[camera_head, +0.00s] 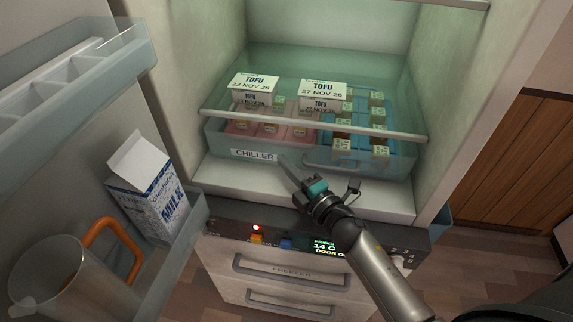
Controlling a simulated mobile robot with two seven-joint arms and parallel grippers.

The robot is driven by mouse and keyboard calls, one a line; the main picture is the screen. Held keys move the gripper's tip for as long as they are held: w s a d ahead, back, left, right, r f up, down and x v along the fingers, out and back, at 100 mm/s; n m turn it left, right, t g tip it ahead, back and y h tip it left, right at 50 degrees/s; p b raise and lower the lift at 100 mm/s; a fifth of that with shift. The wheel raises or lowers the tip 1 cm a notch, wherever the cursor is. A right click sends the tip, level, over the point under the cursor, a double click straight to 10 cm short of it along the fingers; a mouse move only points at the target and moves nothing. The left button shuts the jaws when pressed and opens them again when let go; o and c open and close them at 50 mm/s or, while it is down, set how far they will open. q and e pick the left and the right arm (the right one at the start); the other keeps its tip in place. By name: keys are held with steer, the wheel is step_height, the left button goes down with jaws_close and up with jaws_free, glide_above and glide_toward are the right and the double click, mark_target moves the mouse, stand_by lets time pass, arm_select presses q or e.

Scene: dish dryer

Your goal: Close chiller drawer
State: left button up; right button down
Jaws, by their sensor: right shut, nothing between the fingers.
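The chiller drawer (220,142) is a clear greenish drawer low in the open fridge, with a "CHILLER" label on its front left. It holds two tofu packs, pink packs and blue trays of small labelled items. How far it is pulled out is hard to tell. My right gripper (288,166) is shut and empty, its tip at the drawer's front, just right of the label. I cannot tell whether it touches the front. My left gripper is not in view.
The open fridge door on the left has a shelf (190,240) holding a milk carton (150,192) and a clear jug (62,280) with an orange handle. A control panel and freezer drawers (290,268) lie below. A clear shelf edge (310,124) crosses above the drawer.

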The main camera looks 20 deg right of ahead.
steer(key=shift+w+d, duration=0.1)
steer(key=w+d, duration=0.2)
steer(key=w, duration=0.1)
steer(key=w+d+b, duration=0.1)
steer(key=w, duration=0.1)
steer(key=shift+d, duration=0.2)
steer(key=shift+w+d+r, duration=0.1)
steer(key=shift+w+d, duration=0.05)
steer(key=shift+d, duration=0.1)
